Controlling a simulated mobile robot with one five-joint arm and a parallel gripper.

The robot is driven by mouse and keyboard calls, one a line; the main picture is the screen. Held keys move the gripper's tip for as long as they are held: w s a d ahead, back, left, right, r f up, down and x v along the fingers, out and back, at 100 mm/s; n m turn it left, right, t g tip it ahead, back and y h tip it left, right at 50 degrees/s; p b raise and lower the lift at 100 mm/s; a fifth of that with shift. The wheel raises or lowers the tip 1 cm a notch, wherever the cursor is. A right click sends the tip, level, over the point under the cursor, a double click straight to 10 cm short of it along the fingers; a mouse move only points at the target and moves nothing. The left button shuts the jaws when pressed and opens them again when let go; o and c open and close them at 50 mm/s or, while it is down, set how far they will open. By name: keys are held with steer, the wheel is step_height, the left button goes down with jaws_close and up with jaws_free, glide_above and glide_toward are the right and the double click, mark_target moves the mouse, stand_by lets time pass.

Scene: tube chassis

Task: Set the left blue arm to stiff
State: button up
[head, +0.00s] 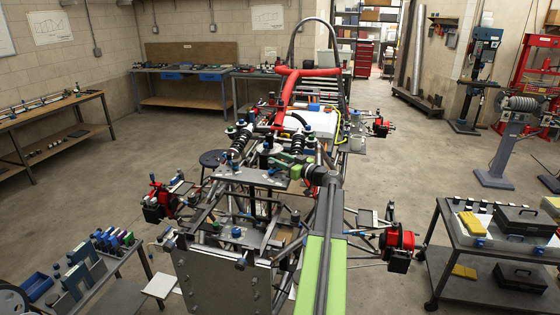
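The tube chassis (262,215) stands in the middle of the head view. Small blue parts show on its near end: one at the left of the upper plate (232,167), one near the plate's middle (274,171), and one lower down (236,232). They are too small to tell which is the left blue arm or how it is set. My green and grey arm rises from the bottom and bends over the chassis, right of the plate. Its far end blends into the dark and green parts there, so I cannot make out fingertips or anything held.
A bench with blue and dark blocks (85,275) stands at lower left. A cart (475,233) with black cases stands at right. Red-hubbed corner assemblies (398,240) stick out from the chassis sides. Open floor lies between chassis and cart.

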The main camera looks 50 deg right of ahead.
steer(key=s, duration=1.7)
steer(key=shift+s+a, duration=0.25)
steer(key=shift+a, duration=0.2)
